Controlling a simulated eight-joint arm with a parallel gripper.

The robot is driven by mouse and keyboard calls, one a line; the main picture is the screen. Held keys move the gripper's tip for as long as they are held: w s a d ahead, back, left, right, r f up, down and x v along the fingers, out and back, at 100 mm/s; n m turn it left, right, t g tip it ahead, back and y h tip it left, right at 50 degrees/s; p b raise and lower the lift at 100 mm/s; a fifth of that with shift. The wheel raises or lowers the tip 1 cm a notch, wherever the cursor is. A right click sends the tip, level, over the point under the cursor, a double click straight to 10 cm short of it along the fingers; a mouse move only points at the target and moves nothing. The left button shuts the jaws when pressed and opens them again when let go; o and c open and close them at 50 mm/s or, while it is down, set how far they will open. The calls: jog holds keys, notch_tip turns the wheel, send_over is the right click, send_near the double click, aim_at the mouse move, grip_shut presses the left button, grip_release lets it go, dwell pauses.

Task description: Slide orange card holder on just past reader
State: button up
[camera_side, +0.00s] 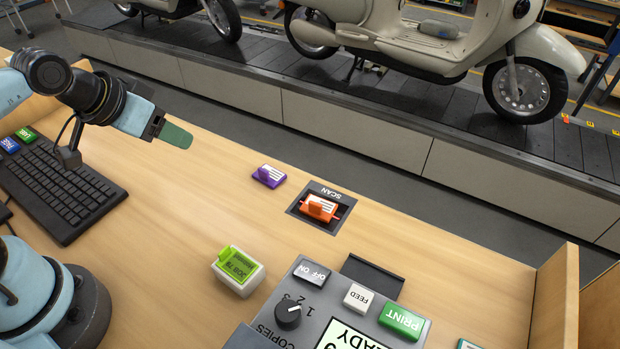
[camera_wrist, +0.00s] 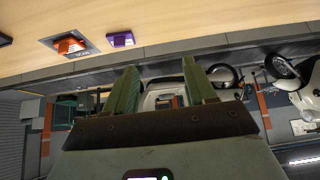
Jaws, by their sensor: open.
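The orange card holder (camera_side: 319,208) sits on the black scan reader (camera_side: 334,190), within its recess, in the side view. In the wrist view the orange holder (camera_wrist: 70,46) and reader (camera_wrist: 50,42) show at the upper left. A purple card holder (camera_side: 269,176) lies on the table just left of the reader, and it also shows in the wrist view (camera_wrist: 120,40). My gripper (camera_side: 178,136) is raised over the table at the left, well apart from both holders. Its green fingers (camera_wrist: 157,82) are open with nothing between them.
A keyboard (camera_side: 62,192) lies at the left. A green badge on a white block (camera_side: 238,268) and a label printer (camera_side: 335,315) with buttons stand at the front. Beyond the table edge runs the conveyor (camera_side: 360,110) with scooters (camera_side: 420,40).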

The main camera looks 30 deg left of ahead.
jog(key=c, duration=0.3)
jog(key=shift+w+d+n+g+h, duration=0.4)
jog(key=shift+w+n+g, duration=0.1)
jog(key=shift+n, duration=0.6)
jog(key=c, duration=0.5)
jog(key=w+d+n+g+h, duration=0.1)
jog(key=n, duration=0.1)
jog(key=w+d+f+n+h, duration=0.1)
jog(key=n, duration=0.1)
jog(key=w+d+n+g+h, duration=0.1)
jog(key=n, duration=0.2)
jog(key=shift+w+f+g, duration=0.15)
jog(key=shift+w+g, duration=0.15)
grip_shut()
jog(key=n+g+h, duration=0.3)
jog(key=n+h, duration=0.2)
jog(key=n, duration=0.4)
send_near(310, 205)
jog(key=f, duration=0.2)
jog(key=w+f, duration=0.1)
jog(key=f, duration=0.2)
jog(key=shift+a+f, duration=0.1)
jog(key=shift+f, duration=0.15)
jog(key=shift+d+r, duration=0.15)
jog(key=shift+d, duration=1)
jog(key=shift+w+d, duration=0.1)
jog(key=shift+d, duration=0.55)
